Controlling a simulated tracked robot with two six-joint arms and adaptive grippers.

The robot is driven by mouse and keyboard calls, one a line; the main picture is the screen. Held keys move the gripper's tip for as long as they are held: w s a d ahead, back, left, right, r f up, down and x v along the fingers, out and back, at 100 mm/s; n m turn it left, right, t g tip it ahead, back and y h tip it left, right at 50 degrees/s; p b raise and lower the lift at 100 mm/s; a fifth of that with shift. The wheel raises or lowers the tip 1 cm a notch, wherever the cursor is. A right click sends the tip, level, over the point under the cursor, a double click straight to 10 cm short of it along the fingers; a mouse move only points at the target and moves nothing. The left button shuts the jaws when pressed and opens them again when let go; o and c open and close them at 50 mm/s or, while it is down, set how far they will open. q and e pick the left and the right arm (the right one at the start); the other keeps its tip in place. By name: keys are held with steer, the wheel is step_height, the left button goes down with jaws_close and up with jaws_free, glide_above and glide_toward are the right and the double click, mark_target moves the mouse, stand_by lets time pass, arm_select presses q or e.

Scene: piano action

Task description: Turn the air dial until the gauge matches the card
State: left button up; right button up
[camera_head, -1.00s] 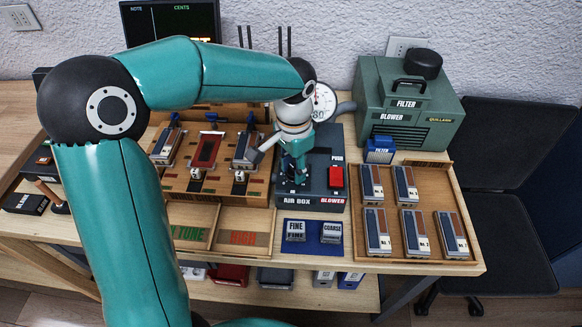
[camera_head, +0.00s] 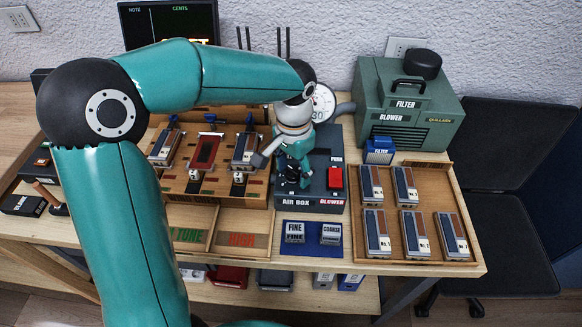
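The air box (camera_head: 328,196) is a dark box with a red blower push switch (camera_head: 336,178) on its top. My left gripper (camera_head: 291,178) points down over the left part of the box top, where the dial would be; the fingers and my arm hide the dial. I cannot tell how closely the fingers hold it. The round white gauge (camera_head: 322,103) stands behind the box, partly hidden by my wrist; part of its printing shows, but no needle reading is clear. I cannot make out the card. My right gripper is not in view.
A green blower box (camera_head: 410,110) stands behind right. A wooden tray (camera_head: 390,246) of several metal reeds lies at the right. FINE (camera_head: 294,232) and COARSE (camera_head: 330,233) blocks sit on a blue mat in front. A wooden reed board (camera_head: 205,185) lies left.

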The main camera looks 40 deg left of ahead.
arm_select(q)
steer(key=shift+r, duration=0.1)
steer(key=shift+w+r, duration=0.1)
steer(key=shift+r, duration=0.4)
step_height(320, 180, up, 11)
steer(key=shift+f, duration=0.1)
steer(key=shift+c, duration=0.2)
steer(key=t+p, duration=0.1)
steer(key=t, duration=0.3)
glide_toward(293, 169)
steer(key=shift+h, duration=0.3)
steer(key=x, duration=0.4)
steer(key=b+x, duration=0.1)
steer(key=x, duration=0.4)
steer(key=shift+a+f, duration=0.1)
steer(key=shift+a, duration=0.15)
